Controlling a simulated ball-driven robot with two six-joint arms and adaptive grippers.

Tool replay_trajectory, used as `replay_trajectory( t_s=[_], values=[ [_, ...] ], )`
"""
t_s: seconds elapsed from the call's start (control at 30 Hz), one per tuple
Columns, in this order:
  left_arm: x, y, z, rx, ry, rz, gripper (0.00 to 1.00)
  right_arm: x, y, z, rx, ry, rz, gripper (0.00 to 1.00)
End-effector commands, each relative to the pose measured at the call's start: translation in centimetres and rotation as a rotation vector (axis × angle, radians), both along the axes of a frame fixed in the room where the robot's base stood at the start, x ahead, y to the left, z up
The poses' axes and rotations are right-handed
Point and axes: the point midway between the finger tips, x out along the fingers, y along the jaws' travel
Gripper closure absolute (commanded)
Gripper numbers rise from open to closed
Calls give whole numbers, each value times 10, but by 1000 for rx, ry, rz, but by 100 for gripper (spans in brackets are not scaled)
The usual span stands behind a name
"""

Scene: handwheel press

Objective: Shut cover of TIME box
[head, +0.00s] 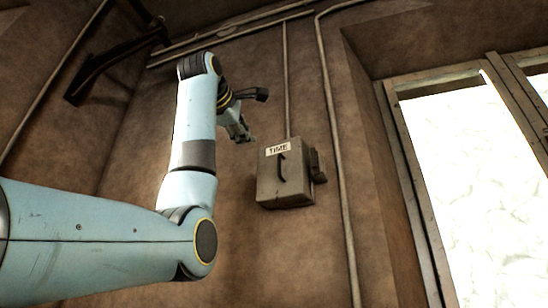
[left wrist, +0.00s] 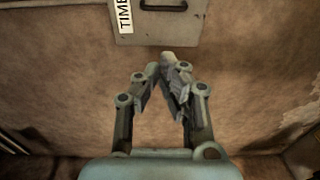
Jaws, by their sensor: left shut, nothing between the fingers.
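The TIME box (head: 284,188) is a grey metal box on the brown wall, with a white TIME label and a dark handle on its front cover (head: 296,172). The cover looks flat against the box, but I cannot tell whether it is fully shut. In the left wrist view the TIME box (left wrist: 168,28) shows at the top edge, partly cut off, with its label and handle. My left gripper (head: 243,134) is shut and empty, to the upper left of the box and apart from it in the head view. In the left wrist view its fingers (left wrist: 163,78) point towards the box's near edge. My right gripper is out of view.
A small dark fitting (head: 318,165) sits at the box's right side. A thin conduit (head: 286,80) runs up from the box, and a longer pipe (head: 335,160) runs down the wall to its right. A bright window (head: 475,180) is further right. Bare wall lies below the box.

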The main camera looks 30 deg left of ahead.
Motion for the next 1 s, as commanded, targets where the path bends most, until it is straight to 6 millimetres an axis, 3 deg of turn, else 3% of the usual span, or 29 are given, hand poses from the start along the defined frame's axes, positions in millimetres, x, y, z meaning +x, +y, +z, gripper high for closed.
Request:
replay_trajectory(
  t_s=[0.07, 0.17, 0.37, 0.63, 0.7, 1.0],
  values=[
    [-3, 13, 1, -2, -5, 23, 100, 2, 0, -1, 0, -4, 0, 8],
    [3, 16, 3, -3, -7, 25, 100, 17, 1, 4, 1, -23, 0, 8],
    [39, 25, 5, -5, -5, 26, 100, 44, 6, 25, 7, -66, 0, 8],
    [94, 40, 5, -4, -6, 25, 100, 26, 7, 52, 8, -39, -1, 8],
    [104, 31, 5, -4, -8, 22, 100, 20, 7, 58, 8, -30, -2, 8],
    [125, 19, 2, -4, -10, 25, 100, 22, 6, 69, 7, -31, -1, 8]
  ],
)
